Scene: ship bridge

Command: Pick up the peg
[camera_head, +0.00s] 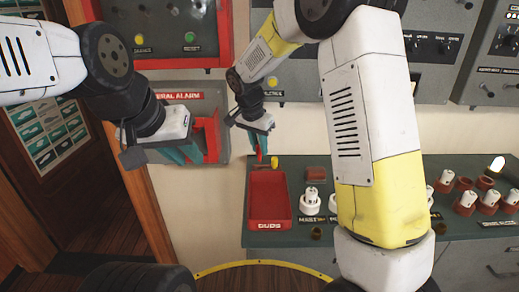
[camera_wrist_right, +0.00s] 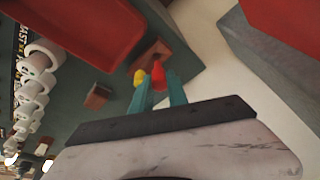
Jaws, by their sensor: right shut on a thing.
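A small red peg (camera_head: 259,155) is between the teal fingertips of my right gripper (camera_head: 257,143), just above the back left of the counter. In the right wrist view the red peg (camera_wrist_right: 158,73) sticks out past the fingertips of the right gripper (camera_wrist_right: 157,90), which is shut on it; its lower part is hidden. A yellow rounded piece (camera_wrist_right: 140,77) is close beside it at the left finger; I cannot tell if they touch. My left gripper (camera_head: 186,152) hangs in front of the red alarm panel, with no object seen in it; its finger gap is unclear.
A red tray (camera_head: 269,224) marked DUDS stands on the dark green counter below the right gripper. A brownish block (camera_wrist_right: 152,54) lies just beyond the fingertips. White fittings (camera_head: 312,200) and several red holders (camera_head: 466,203) stand to the right. Wall panels rise behind.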

